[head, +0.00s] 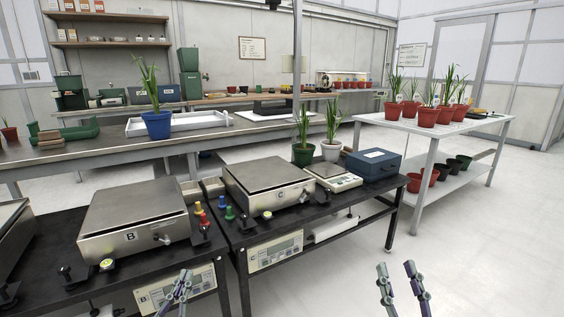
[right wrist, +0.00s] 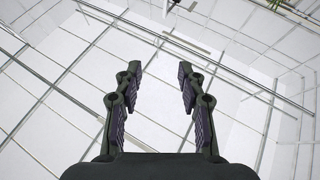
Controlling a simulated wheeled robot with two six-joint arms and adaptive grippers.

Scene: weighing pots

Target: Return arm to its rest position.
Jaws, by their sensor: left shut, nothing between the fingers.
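My left gripper (head: 178,290) is at the bottom of the head view, in front of the black table that bears scale B. Its fingers are together with nothing between them. My right gripper (head: 403,285) is at the bottom right of the head view, over the pale floor and apart from the tables. It also shows in the right wrist view (right wrist: 158,85), with its two fingers spread apart and nothing between them. Neither gripper touches any object that I can see.
Scale B (head: 135,215) and scale C (head: 268,183) stand on black tables. A green pot (head: 302,154), a white pot (head: 331,151) and a blue box (head: 373,163) stand nearby. A blue pot (head: 157,124) is on the bench behind. Floor (head: 480,260) at right is clear.

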